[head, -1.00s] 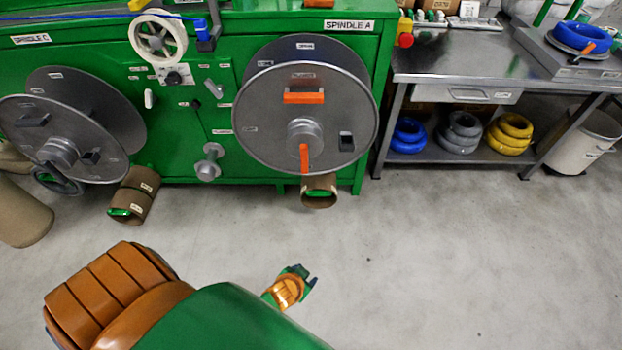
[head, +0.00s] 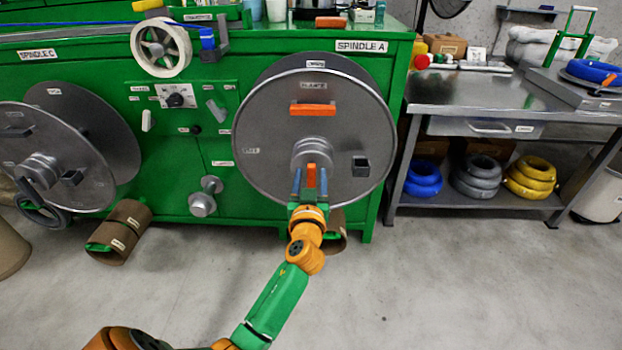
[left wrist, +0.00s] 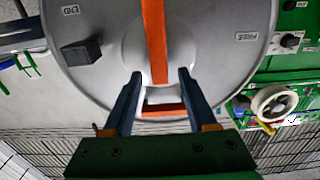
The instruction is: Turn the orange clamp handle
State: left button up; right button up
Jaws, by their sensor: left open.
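An orange lever (head: 311,176) hangs down from the hub of the grey spindle A reel (head: 270,130). A second orange bar (head: 313,109) sits higher on the reel face, under a small label. My left gripper (head: 310,180) is in front of the hub, its two blue-grey fingers open on either side of the lever. In the left wrist view the orange lever (left wrist: 156,45) runs down toward the gap between the open fingers (left wrist: 158,78). The other orange bar (left wrist: 163,108) shows beyond that gap. I cannot tell whether a finger touches the lever. My right gripper is not in view.
The green machine (head: 220,150) fills the back, with the spindle C reel (head: 50,150) at left. A dark block (head: 361,166) sticks out from the reel face. Cardboard tubes (head: 120,232) lie on the floor. A metal bench (head: 490,105) stands at right. The front floor is clear.

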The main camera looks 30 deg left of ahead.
pick_arm(q)
jog(key=shift+w+a, duration=0.2)
jog(key=shift+w, duration=0.1)
grip_shut()
jog(key=shift+f, duration=0.1)
dwell(1.1)
